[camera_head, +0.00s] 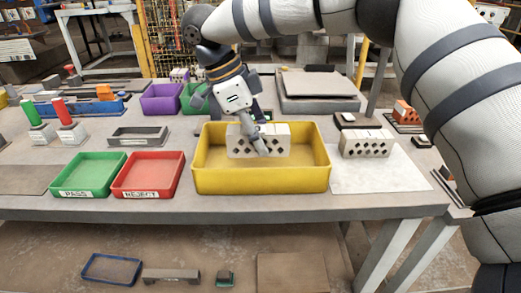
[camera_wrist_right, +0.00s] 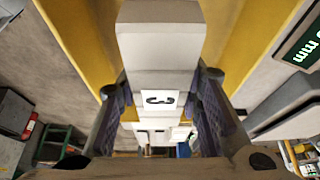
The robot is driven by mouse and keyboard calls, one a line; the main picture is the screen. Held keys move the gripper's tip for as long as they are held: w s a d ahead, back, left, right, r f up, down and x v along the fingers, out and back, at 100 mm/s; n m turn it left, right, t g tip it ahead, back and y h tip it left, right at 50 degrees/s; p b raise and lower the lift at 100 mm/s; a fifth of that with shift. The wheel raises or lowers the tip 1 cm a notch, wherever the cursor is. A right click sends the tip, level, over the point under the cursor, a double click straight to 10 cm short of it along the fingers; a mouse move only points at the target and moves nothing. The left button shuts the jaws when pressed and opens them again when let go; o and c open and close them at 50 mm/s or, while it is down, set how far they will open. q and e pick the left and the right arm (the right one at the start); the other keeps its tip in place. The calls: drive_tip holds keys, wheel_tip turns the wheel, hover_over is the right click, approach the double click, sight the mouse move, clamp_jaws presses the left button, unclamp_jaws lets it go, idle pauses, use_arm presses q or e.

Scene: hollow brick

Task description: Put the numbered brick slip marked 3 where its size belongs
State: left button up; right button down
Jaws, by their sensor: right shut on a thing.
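My right gripper (camera_head: 258,138) reaches down into the yellow tray (camera_head: 262,182). In the wrist view its two fingers sit on either side of a pale block with a label reading 3 (camera_wrist_right: 160,99), and the gripper (camera_wrist_right: 160,110) is shut on it. A pale brick with dark holes (camera_head: 278,141) shows in the tray at the gripper, partly hidden by it. I cannot tell whether the held block touches the tray floor. A similar pale perforated brick (camera_head: 366,145) stands on a white sheet (camera_head: 385,175) right of the tray. My left gripper is not in view.
A green PASS tray (camera_head: 88,193) and a red REJECT tray (camera_head: 148,193) stand left of the yellow tray. A grey open box (camera_head: 138,135), a purple bin (camera_head: 161,97) and a flat grey device (camera_head: 318,88) stand farther back. A display reading mm (camera_wrist_right: 303,45) shows in the wrist view.

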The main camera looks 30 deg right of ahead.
drive_tip(key=f, duration=0.1)
drive_tip(key=d+f, duration=0.1)
drive_tip(key=f, duration=0.1)
drive_tip(key=shift+w+f, duration=0.15)
drive_tip(key=shift+f, duration=0.1)
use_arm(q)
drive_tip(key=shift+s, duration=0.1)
use_arm(e)
drive_tip(key=shift+a+f, duration=0.1)
drive_tip(key=shift+f, duration=0.1)
drive_tip(key=shift+f, duration=0.2)
drive_tip(key=c, duration=1.1)
unclamp_jaws()
drive_tip(key=b+v, duration=0.1)
drive_tip(key=v, duration=1)
drive_tip(key=shift+r, duration=0.1)
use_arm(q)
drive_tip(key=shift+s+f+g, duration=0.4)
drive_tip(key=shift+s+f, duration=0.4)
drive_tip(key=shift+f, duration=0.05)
use_arm(e)
drive_tip(key=shift+a+r, duration=0.15)
drive_tip(key=shift+r, duration=0.45)
